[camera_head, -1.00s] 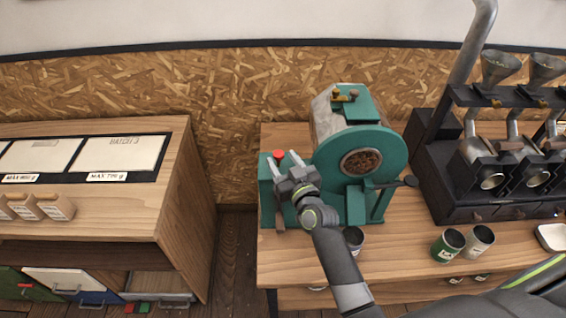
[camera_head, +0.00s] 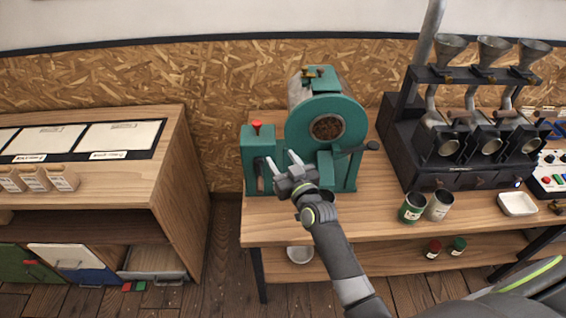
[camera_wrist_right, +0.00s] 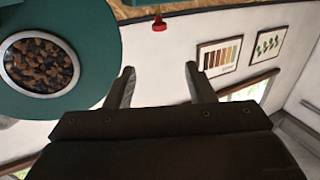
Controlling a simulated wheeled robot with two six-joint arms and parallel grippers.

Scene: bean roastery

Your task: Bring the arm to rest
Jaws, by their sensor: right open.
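My right gripper (camera_head: 281,165) is open and empty in the head view, in front of the green grinder-like machine (camera_head: 317,115) on the wooden bench. Its two fingers point up and a little left, near the machine's lower left part. In the right wrist view the two open fingers (camera_wrist_right: 162,88) have nothing between them, and the machine's round window (camera_wrist_right: 40,66) full of brown beans is to their left. A red button (camera_wrist_right: 158,23) shows beyond the fingers, and also on top of the machine in the head view (camera_head: 257,125). My left gripper is not in view.
A black machine with several funnels (camera_head: 455,135) stands right of the green one. A green cup (camera_head: 412,208), a grey cup (camera_head: 439,206) and a white tray (camera_head: 517,204) are near the bench's front edge. A wooden cabinet (camera_head: 180,165) stands left, across a floor gap.

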